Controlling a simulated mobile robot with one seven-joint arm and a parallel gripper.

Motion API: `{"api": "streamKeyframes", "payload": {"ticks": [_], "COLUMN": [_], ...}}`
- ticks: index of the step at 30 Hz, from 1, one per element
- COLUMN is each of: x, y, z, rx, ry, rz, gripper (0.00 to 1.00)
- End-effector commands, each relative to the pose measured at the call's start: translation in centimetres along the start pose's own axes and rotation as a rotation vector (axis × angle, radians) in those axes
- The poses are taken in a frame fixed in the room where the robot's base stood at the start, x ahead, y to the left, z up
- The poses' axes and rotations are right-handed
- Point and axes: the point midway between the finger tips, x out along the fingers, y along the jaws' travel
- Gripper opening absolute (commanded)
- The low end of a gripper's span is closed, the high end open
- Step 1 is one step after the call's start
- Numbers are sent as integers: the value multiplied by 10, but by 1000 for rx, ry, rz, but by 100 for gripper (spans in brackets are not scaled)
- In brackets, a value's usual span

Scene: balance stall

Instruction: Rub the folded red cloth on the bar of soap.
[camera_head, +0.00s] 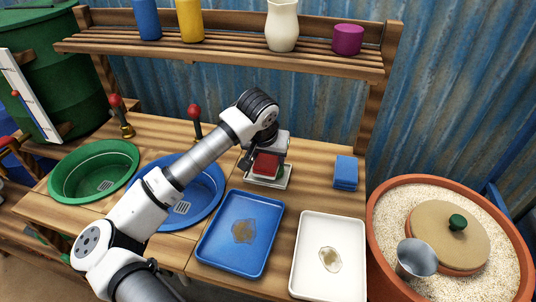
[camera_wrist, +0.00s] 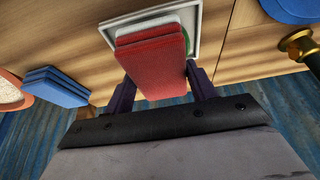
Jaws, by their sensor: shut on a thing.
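The folded red cloth (camera_head: 266,165) is between the fingers of my gripper (camera_head: 266,156), which is shut on it. In the wrist view the red cloth (camera_wrist: 152,66) fills the space between the two dark fingers of my gripper (camera_wrist: 160,84). A white soap dish (camera_head: 286,184) lies below the cloth on the counter; its rim also shows in the wrist view (camera_wrist: 196,22). A pale block, likely the soap (camera_wrist: 148,27), shows just past the cloth's edge. The cloth hides most of it, and I cannot tell whether they touch.
A blue tray (camera_head: 213,255) and a white tray (camera_head: 305,285), each with a brownish stain, lie in front. A folded blue cloth (camera_head: 346,172) lies to the right. A blue basin (camera_head: 214,205) and green basin (camera_head: 63,186) are left. A shelf (camera_head: 225,55) stands behind.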

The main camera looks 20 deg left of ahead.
Motion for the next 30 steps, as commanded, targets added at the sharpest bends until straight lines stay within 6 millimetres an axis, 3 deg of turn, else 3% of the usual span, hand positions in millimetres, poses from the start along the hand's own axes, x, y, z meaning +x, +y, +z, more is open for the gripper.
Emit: {"api": "streamKeyframes", "payload": {"ticks": [8, 30], "x": [-1, -57], "y": [0, 0], "z": [0, -24], "rx": [1, 1], "ry": [-5, -1], "rz": [0, -1], "gripper": [38, 38]}}
